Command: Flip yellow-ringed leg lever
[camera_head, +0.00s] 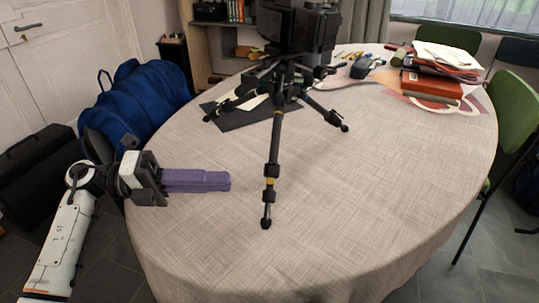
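A black tripod (284,70) stands on the round, cloth-covered table (345,210) with its legs spread. Its front leg comes toward me and ends in a dark foot. A yellow ring (270,181) shows low on this leg, between dark clamps. A dark lever clamp (271,170) sits just above the ring; its lever position is too small to tell. My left gripper (229,181) is left of this leg, apart from it, with its purple fingers pointing right. The fingers look together, with no gap or held object visible. My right gripper is not in view.
A dark flat sheet (243,119) lies under the tripod's left side. Books and papers (432,88) and small tools are at the back right. A blue bag (145,100) stands left of the table, a green chair (512,110) right. The front tabletop is clear.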

